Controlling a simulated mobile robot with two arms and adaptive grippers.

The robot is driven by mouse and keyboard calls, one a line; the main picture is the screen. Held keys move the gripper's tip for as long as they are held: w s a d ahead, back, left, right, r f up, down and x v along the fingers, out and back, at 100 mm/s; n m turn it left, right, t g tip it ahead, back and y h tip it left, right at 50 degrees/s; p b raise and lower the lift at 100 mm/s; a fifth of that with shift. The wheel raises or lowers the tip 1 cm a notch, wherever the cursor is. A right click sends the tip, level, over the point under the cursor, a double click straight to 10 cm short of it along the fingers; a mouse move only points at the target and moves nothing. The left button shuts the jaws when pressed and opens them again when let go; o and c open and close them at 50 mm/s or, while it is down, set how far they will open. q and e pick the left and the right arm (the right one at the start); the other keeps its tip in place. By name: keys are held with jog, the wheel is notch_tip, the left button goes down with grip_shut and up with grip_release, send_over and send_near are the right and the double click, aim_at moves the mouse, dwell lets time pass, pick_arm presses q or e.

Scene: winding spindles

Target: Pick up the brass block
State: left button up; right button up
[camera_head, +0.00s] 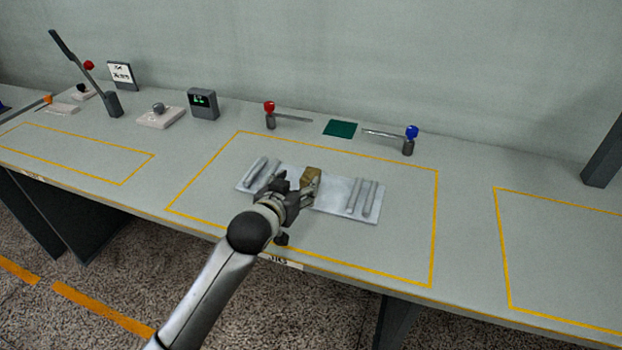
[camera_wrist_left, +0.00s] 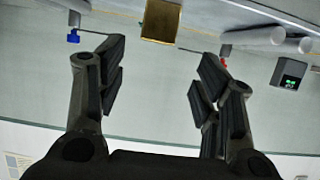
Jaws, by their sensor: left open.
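The brass block (camera_head: 312,174) stands over the middle of a pale metal plate (camera_head: 331,203) on the workbench. In the left wrist view the brass block (camera_wrist_left: 161,20) shows at the top edge, partly cut off, in line with the gap between my fingers and beyond their tips. My left gripper (camera_head: 296,184) is open and close to the block on its near left side. In the left wrist view the gripper (camera_wrist_left: 162,62) has its two fingers well apart with nothing between them. My right gripper is in neither view.
Grey bars (camera_head: 362,198) lie on both ends of the plate. Behind stand a red-knobbed lever (camera_head: 269,115), a blue-knobbed lever (camera_head: 409,140) and a dark green pad (camera_head: 340,129). A small display (camera_head: 203,104) stands back left. The bench right of the plate is clear.

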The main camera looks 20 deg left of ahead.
aim_at(309, 177)
pick_arm(q)
jog(key=shift+w+f, duration=0.2)
jog(key=shift+w, duration=0.35)
jog(key=shift+w+f, duration=0.2)
jog(key=shift+w, duration=0.1)
jog(key=shift+w+d+f, duration=0.1)
jog(key=shift+w+f, duration=0.05)
jog(key=shift+w, duration=0.25)
jog(key=x, duration=0.4)
jog(key=shift+s+d+f, duration=0.1)
jog(key=shift+d+f, duration=0.05)
jog(key=shift+d, duration=0.05)
jog(key=shift+w+f, duration=0.1)
jog(key=shift+w, duration=0.1)
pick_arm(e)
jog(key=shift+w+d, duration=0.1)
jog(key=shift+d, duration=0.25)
pick_arm(q)
jog(key=shift+c, duration=1)
grip_shut()
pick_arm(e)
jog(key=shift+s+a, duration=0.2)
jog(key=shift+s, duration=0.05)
